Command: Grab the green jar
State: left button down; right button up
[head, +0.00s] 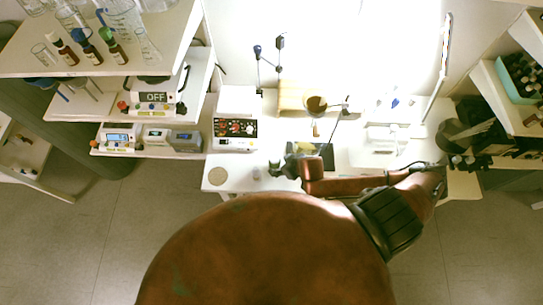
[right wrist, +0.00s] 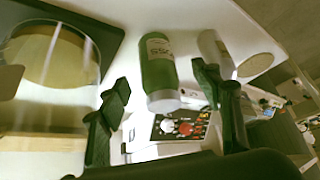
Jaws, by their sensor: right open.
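The green jar (right wrist: 158,66), with a white label and a pale cap, stands on the white table in the right wrist view. It shows between the two dark fingers of my right gripper (right wrist: 160,92), with open room on both sides. The fingers are apart, and I see no contact with the jar. In the head view my right gripper (head: 281,168) is low over the table's front part, and it mostly hides the jar there. My left gripper is in neither view.
A whitish bottle (right wrist: 214,52) and a round tan disc (right wrist: 255,65) are right of the jar. An instrument box with coloured knobs (head: 236,130) stands behind. A dark plate (head: 325,163) is right of my gripper in the head view. Shelves (head: 165,50) hold brown bottles at left.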

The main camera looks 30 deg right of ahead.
aim_at(279, 165)
jog(key=shift+w+f, duration=0.15)
jog(key=shift+f, duration=0.15)
jog(key=x, duration=0.3)
jog(key=shift+w+d+f, duration=0.15)
jog(key=shift+w+f, duration=0.05)
jog(key=shift+f, duration=0.05)
jog(key=shift+x, duration=1.1)
jog(key=shift+w+f, duration=0.25)
jog(key=shift+f, duration=0.15)
jog(key=c, duration=1.4)
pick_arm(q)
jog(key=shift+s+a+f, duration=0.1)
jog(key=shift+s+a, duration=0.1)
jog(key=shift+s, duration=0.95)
pick_arm(e)
jog(key=shift+c, duration=0.3)
